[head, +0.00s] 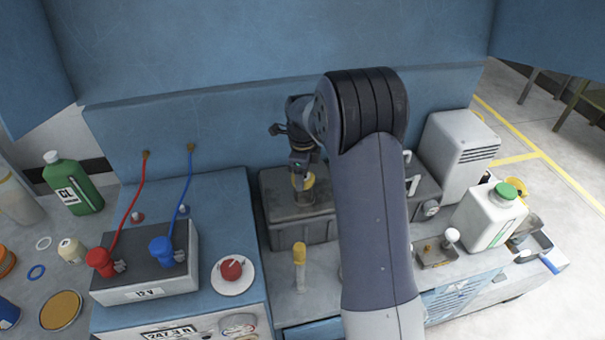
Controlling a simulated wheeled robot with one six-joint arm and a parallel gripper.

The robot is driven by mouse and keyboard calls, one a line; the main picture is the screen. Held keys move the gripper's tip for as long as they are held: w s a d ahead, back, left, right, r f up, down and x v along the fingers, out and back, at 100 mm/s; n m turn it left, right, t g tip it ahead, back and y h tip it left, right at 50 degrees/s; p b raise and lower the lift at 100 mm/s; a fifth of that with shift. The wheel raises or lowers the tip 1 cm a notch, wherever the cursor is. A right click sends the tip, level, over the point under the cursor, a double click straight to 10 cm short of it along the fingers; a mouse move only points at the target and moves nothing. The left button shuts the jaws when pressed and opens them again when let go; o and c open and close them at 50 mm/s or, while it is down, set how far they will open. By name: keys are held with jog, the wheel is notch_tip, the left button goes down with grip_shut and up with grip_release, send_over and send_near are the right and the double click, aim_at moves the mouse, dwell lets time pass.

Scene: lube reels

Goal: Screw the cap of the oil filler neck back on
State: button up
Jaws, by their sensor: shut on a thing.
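My gripper (303,166) is at the middle of the head view, pointing down over a grey metal box-like housing (292,227). It is shut on a small yellow cap (309,181), of which only part shows beside the fingers. The cap is at the top of a short, tan filler neck (299,184) on the housing. The gripper and its shadow hide the join, so I cannot tell whether the cap is seated or threaded.
A yellow-topped post (299,254) stands in front of the housing. On the left are a 12 V battery (145,270) with red and blue leads and a red knob (231,269). A white jug with a green cap (488,217) stands on the right. My arm covers the centre right.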

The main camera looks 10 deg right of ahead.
jog(key=m, duration=0.5)
dwell(0.3)
jog(key=m, duration=0.5)
jog(key=o, duration=1)
jog(key=shift+o, duration=0.7)
jog(key=shift+o, duration=1.2)
